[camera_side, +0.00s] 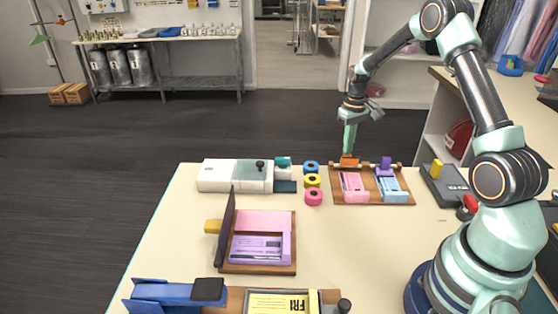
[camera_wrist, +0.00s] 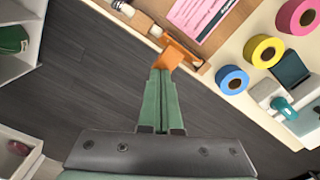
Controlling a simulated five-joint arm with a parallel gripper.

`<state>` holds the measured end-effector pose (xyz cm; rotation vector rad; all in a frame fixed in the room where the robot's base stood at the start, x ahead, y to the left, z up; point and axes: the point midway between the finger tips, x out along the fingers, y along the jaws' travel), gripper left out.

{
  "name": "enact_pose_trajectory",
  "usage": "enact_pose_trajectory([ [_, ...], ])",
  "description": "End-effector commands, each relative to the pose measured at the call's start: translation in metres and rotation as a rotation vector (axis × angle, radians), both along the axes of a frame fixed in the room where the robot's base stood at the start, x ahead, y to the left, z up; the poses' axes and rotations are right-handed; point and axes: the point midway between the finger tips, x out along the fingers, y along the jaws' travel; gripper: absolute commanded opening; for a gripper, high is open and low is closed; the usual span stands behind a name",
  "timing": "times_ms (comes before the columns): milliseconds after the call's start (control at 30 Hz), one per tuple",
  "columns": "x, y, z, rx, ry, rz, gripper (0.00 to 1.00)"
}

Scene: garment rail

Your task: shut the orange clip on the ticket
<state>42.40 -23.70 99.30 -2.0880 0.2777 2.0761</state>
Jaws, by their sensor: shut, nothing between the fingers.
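The orange clip (camera_side: 349,161) is at the back edge of a wooden board (camera_side: 372,200), above the pink ticket (camera_side: 355,187). In the wrist view the orange clip (camera_wrist: 173,54) shows just beyond my fingertips, with the pink ticket (camera_wrist: 200,14) behind it. My gripper (camera_side: 348,152) points down with its green fingers together and empty. Its tips are at the clip and seem to touch it or nearly so; in the wrist view the fingertips (camera_wrist: 160,73) overlap the clip's near edge. Whether the clip is fully down on the ticket I cannot tell.
A purple clip (camera_side: 386,164) with a blue ticket (camera_side: 392,190) is beside it on the same board. Blue, yellow (camera_side: 312,180) and pink tape rolls stand to the left, near a white machine (camera_side: 230,175). The table's back edge is close behind the clip.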

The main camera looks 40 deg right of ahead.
Motion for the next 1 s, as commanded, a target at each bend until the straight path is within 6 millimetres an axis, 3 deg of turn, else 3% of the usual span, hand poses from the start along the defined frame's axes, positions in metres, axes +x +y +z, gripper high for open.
enact_pose_trajectory([
  [33, -0.003, 0.006, -0.014, 0.006, 0.01, 0.008, 0.0],
  [1000, -0.031, 0.031, -0.014, 0.011, 0.02, 0.003, 0.0],
])
